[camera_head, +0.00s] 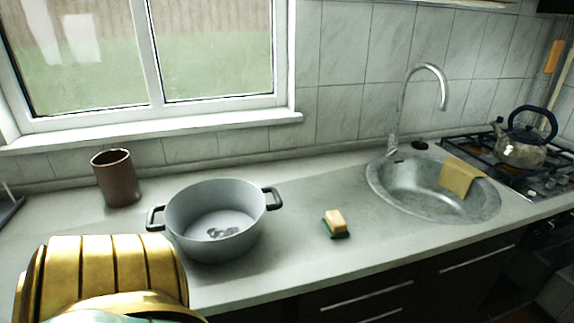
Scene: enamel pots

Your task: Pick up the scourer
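The scourer (336,223) lies on the worktop between the grey pot and the sink. It has a pale yellow-orange upper part and a dark green layer below. Nothing touches it. A large gold rounded shape, likely part of my own body, fills the lower left corner. Neither gripper's fingers show in the head view.
A grey pot (184,240) with two dark handles stands left of the scourer. A brown cup (116,178) stands behind it. A round sink (388,196) with a yellow cloth (461,178), a tap (402,112) and a kettle (521,153) on the hob are to the right. The worktop around the scourer is clear.

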